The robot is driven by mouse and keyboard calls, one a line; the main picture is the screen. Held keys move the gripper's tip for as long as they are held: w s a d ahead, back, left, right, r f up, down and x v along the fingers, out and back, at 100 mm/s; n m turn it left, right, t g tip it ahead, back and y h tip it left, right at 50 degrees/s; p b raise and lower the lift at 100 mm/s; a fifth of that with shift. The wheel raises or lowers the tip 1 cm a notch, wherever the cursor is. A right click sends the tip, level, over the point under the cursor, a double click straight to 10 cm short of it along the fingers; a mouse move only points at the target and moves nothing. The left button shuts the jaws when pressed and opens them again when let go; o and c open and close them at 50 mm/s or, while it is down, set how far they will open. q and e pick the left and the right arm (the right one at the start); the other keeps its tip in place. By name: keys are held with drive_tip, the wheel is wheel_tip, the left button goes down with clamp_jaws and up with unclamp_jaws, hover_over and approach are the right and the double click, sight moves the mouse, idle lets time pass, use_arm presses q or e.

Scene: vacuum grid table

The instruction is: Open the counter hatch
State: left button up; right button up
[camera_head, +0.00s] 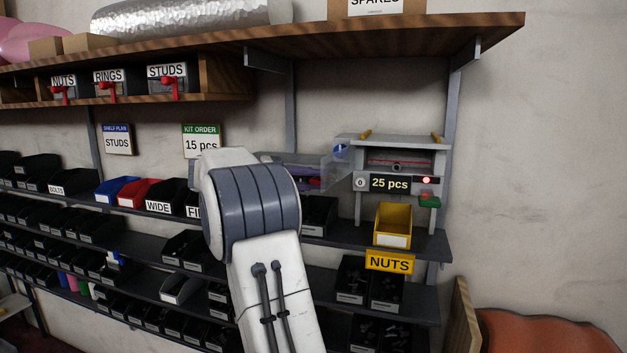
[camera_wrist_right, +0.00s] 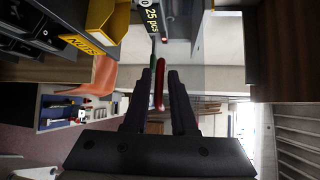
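The counter (camera_head: 400,150) is a grey unit at the right end of the upper rack shelf, with a "25 pcs" display (camera_head: 390,183) and a dark, red-marked recess (camera_head: 397,163). A green piece (camera_head: 429,202) sits below its red light. I cannot tell which part is the hatch. My right arm stands in front of the rack and hides its gripper in the head view. In the right wrist view my right gripper (camera_wrist_right: 160,78) has its fingers apart, with a red bar (camera_wrist_right: 158,88) showing between them; contact is unclear. The display (camera_wrist_right: 152,18) shows ahead. My left gripper is not in view.
A yellow bin (camera_head: 393,225) stands below the counter, above a "NUTS" label (camera_head: 390,261). A clear panel (camera_head: 335,172) is at the counter's left. Black bins fill the shelves. A wooden shelf (camera_head: 400,38) overhangs the counter. An orange object (camera_head: 550,335) is low at right.

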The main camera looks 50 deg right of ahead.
drive_tip(key=shift+w, duration=0.1)
drive_tip(key=shift+w+a+f, duration=0.1)
drive_tip(key=shift+w+a, duration=0.1)
drive_tip(key=shift+a, duration=0.1)
drive_tip(key=b+v, duration=0.3)
drive_tip(key=v, duration=0.6)
drive_tip(key=shift+a+b, duration=0.3)
drive_tip(key=shift+w, duration=0.2)
